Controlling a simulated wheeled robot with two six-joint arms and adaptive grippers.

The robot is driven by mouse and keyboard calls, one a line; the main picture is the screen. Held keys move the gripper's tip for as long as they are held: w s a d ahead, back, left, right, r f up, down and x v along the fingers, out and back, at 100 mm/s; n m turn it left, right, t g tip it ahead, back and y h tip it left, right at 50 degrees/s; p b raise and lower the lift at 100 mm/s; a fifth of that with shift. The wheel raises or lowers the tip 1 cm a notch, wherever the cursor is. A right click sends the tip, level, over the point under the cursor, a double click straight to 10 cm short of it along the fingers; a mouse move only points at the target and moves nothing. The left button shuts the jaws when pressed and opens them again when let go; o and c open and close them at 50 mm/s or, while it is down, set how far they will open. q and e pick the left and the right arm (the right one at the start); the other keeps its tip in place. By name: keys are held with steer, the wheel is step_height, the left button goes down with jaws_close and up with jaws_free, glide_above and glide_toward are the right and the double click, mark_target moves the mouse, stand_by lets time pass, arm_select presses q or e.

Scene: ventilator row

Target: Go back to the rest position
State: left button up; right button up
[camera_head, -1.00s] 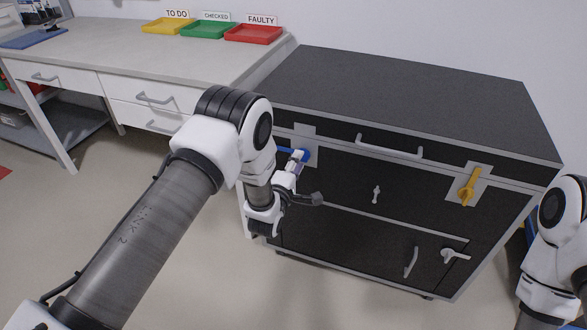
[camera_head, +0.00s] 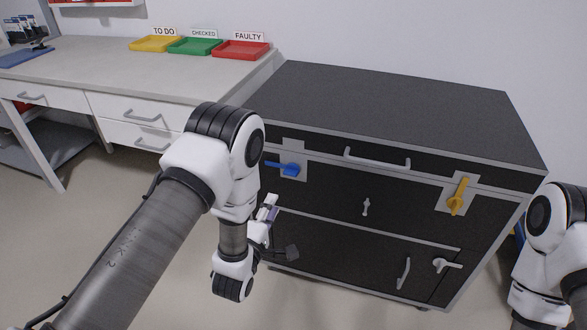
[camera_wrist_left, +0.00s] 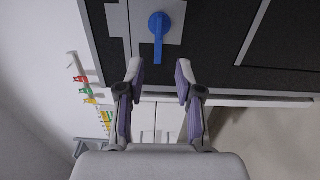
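My left gripper (camera_head: 270,212) hangs in front of the left side of the black case, below the blue latch. In the left wrist view its two fingers (camera_wrist_left: 158,82) are spread with nothing between them. The blue latch handle (camera_head: 290,169) lies sideways on its grey plate; in the left wrist view it (camera_wrist_left: 158,30) is beyond the fingertips and apart from them. The yellow latch handle (camera_head: 458,197) on the right stands near upright, slightly tilted. My right arm shows at the right edge, and its gripper is out of frame.
The black case (camera_head: 390,100) has a closed lid, a top handle (camera_head: 377,160) and a lower door with grey handles (camera_head: 403,273). A white workbench (camera_head: 90,75) with yellow (camera_head: 155,44), green (camera_head: 195,46) and red (camera_head: 241,50) trays stands at the left. Floor in front is clear.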

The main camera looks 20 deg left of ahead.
arm_select(q)
steer(key=s+a+f+m+g+y, duration=0.1)
steer(key=s+a+f+m+g, duration=0.25)
steer(key=s+f+g, duration=0.7)
steer(key=s+f+m+g, duration=0.4)
steer(key=s+m, duration=0.2)
steer(key=s, duration=0.5)
steer(key=s+f+m+g, duration=0.3)
steer(key=s+f+m, duration=0.3)
steer(key=s, duration=0.5)
step_height(320, 180, up, 20)
steer(key=m+p, duration=0.2)
steer(key=p, duration=1.7)
steer(key=shift+s, duration=0.2)
steer(key=shift+r+g, duration=0.15)
steer(key=shift+g, duration=0.1)
